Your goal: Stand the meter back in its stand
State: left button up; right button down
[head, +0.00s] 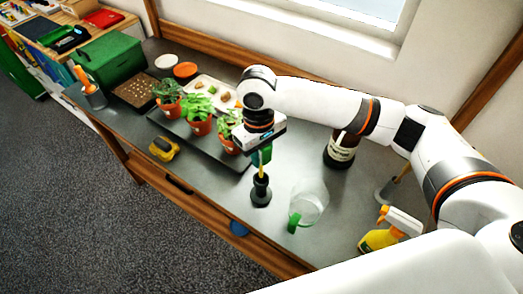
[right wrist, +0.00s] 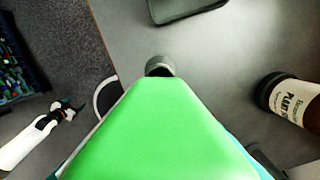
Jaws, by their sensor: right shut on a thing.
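The meter has a green head (head: 262,156) and a thin yellow probe (head: 261,168) pointing down. My right gripper (head: 262,150) is shut on the green head, which fills the middle of the right wrist view (right wrist: 160,130). The black stand (head: 261,192) is upright on the bench, right below the probe; its top shows in the right wrist view (right wrist: 160,66). The probe tip meets the stand's top in the head view; I cannot tell how far it is inside. A white, dark-tipped part at lower left of the right wrist view looks like my left gripper (right wrist: 66,108).
A clear jug (head: 312,198) with a green handle stands right of the stand. A brown bottle (head: 342,150), yellow spray bottle (head: 378,240), plant tray (head: 222,155) with potted plants, and yellow tool (head: 164,149) surround it. The bench's front edge is near; bare bench lies left of the stand.

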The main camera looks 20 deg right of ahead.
jog(key=shift+f, duration=0.25)
dwell(0.3)
jog(key=shift+f+p, duration=0.3)
jog(key=shift+f, duration=0.05)
jog(key=shift+f, duration=0.15)
dwell(0.4)
jog(key=shift+f+p, duration=0.3)
jog(key=shift+f, duration=0.15)
jog(key=shift+f, duration=0.25)
jog(key=shift+f, duration=0.3)
jog(key=shift+f+p, duration=0.3)
jog(key=shift+p, duration=0.05)
dwell(0.5)
jog(key=shift+f, duration=0.35)
